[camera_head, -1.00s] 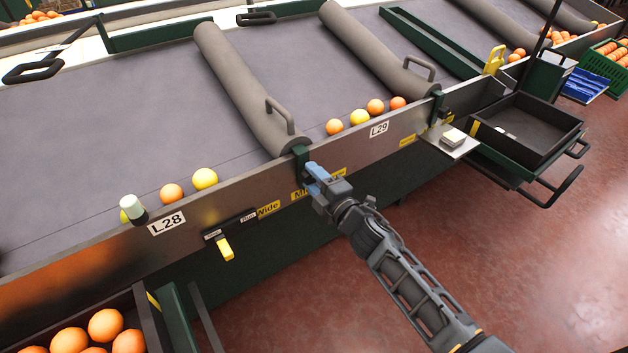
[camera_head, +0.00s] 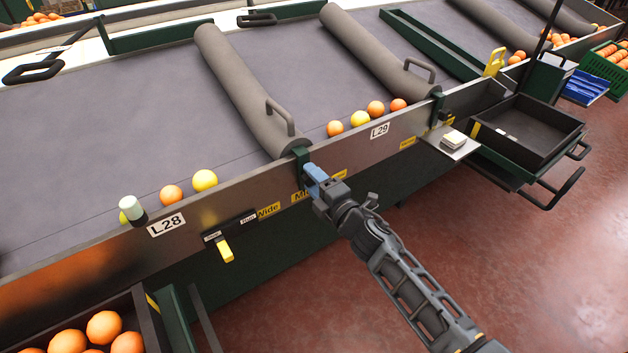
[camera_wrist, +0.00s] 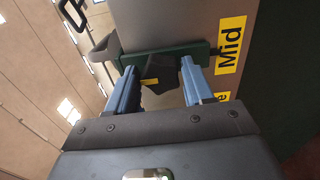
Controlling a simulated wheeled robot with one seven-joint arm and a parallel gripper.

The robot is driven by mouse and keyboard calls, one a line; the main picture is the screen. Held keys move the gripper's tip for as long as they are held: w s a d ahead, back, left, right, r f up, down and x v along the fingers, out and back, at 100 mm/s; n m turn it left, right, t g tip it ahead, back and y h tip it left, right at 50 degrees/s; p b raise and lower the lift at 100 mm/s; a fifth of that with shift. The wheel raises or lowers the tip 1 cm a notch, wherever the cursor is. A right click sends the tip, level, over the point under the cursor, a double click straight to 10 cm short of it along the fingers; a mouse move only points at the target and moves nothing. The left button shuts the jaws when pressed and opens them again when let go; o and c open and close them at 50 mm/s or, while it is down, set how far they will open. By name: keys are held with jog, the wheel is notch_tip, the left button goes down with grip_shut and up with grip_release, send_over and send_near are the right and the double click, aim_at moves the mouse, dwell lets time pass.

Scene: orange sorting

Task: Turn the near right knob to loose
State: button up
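The dark knob (camera_wrist: 163,90) sits on the green bracket (camera_wrist: 165,55) at the near end of a grey roller (camera_head: 248,92). In the wrist view a short yellow mark shows on the knob's left side. In the head view the fingers hide the knob. A yellow "Mid" label (camera_wrist: 231,44) is beside the bracket.
A belt edge wall (camera_head: 235,205) runs along the front, with a yellow-handled lever (camera_head: 226,250) left of my gripper. Several oranges lie along the belt edge. A black tray (camera_head: 528,130) stands out at right. The red floor in front is clear.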

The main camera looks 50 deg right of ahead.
jog(key=o, duration=0.3)
jog(key=b+v, duration=0.2)
jog(key=v, duration=0.6)
dwell(0.6)
jog(key=s+a+r+m+g+y, duration=0.1)
jog(key=s+a+m+y, duration=0.15)
jog(key=s+a, duration=0.45)
jog(key=s+a+r+m+y, duration=0.1)
jog(key=s+a+m, duration=0.35)
jog(key=s, duration=0.45)
jog(key=s+a+r+m+g+y, duration=0.1)
jog(key=s+a+r+m, duration=0.7)
jog(key=s, duration=0.4)
jog(key=shift+s+a+r+g, duration=0.3)
jog(key=shift+s, duration=0.1)
